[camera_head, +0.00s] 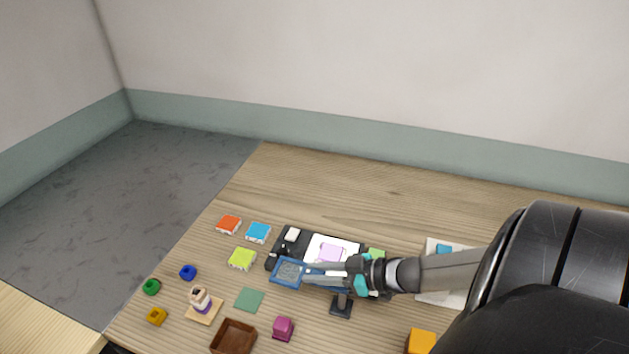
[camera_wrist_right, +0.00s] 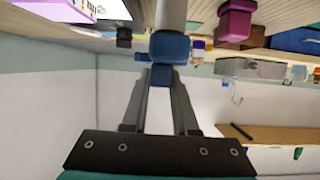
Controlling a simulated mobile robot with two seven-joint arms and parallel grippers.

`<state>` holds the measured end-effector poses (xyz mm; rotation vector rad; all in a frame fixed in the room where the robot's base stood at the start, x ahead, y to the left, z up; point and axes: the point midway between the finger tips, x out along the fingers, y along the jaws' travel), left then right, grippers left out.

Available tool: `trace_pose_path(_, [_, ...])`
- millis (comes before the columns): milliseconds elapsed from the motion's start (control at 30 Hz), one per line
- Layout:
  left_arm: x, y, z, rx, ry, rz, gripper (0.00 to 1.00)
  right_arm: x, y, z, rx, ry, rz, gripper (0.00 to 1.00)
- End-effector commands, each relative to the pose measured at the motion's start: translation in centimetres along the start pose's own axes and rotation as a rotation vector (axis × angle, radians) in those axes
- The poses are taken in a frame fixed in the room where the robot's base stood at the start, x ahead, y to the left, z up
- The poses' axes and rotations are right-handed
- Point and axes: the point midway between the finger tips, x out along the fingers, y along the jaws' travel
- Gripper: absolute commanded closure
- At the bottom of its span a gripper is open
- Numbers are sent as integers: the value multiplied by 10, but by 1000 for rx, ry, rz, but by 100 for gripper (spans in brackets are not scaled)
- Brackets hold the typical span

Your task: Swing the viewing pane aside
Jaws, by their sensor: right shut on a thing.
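The viewing pane (camera_head: 287,273) is a blue frame around a greyish see-through middle. It lies at the front left edge of the dark device (camera_head: 276,252) with a bright white panel (camera_head: 318,246). My right gripper (camera_head: 308,273) reaches in from the right and is shut at the pane's right side. In the right wrist view, the fingers of my right gripper (camera_wrist_right: 160,78) close on a blue part (camera_wrist_right: 169,48), with a grey bar beyond it. My left gripper is not in view.
A dark stand (camera_head: 341,306) is below my right gripper. Orange (camera_head: 229,225), blue (camera_head: 258,232) and lime (camera_head: 242,259) pieces lie left of the device. A green square (camera_head: 249,299), brown tray (camera_head: 233,337) and magenta block (camera_head: 283,328) lie in front. The table behind is clear.

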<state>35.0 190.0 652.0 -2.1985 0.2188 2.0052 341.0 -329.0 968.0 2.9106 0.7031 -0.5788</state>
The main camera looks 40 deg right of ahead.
Motion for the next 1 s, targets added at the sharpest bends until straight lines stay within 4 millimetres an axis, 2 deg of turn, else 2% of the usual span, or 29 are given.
trace_pose_path(333, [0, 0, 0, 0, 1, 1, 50, 0, -1, 1, 2, -1, -2, 100])
trace_pose_path(367, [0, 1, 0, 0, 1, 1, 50, 0, -1, 1, 2, -1, -2, 69])
trace_pose_path(600, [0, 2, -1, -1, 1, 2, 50, 0, -1, 1, 1, -1, -1, 43])
trace_pose_path(1000, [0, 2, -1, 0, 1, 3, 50, -1, 0, 0, 0, -1, -1, 43])
